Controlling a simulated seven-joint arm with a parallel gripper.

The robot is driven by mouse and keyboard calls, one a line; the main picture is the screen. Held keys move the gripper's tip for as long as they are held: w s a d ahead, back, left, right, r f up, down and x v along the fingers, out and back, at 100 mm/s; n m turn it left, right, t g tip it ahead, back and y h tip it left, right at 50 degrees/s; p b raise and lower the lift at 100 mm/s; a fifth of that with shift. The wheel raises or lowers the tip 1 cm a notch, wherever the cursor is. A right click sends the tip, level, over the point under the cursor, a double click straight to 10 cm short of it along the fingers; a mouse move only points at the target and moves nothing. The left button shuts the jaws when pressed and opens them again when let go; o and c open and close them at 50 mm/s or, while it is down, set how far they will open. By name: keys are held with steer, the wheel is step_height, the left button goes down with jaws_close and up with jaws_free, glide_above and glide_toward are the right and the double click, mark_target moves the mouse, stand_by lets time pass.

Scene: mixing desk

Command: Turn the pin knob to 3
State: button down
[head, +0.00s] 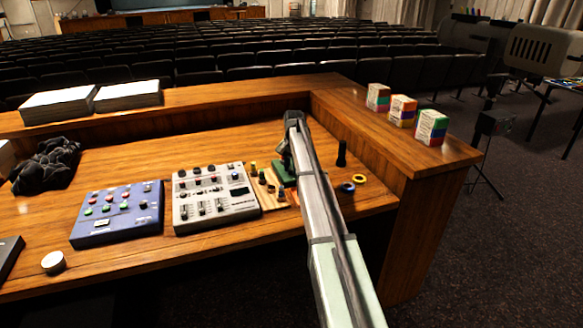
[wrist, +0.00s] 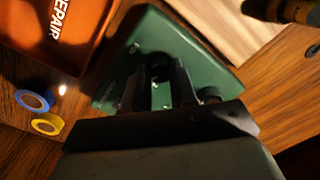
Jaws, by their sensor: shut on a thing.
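A small green box (wrist: 140,45) lies under my gripper (wrist: 160,88) in the wrist view. My gripper is shut on a small dark knob on top of the box, which I take to be the pin knob. The fingers hide most of it, so its pointer and any scale number cannot be read. In the head view the green box (head: 284,180) shows only in part, at the left of my arm, with my gripper (head: 283,163) above it.
An orange item marked "REPAIR" (wrist: 60,35) and blue (wrist: 34,101) and yellow (wrist: 47,123) tape rolls lie near the box. A grey mixer (head: 215,210), a blue panel (head: 118,228) and a wooden board with small knobs (head: 270,200) stand to the left.

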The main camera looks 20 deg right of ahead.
steer(key=c, duration=0.9)
jaws_free()
step_height(320, 180, up, 14)
steer(key=shift+s+d, duration=0.2)
steer(key=shift+d, duration=0.05)
steer(key=shift+f, duration=0.1)
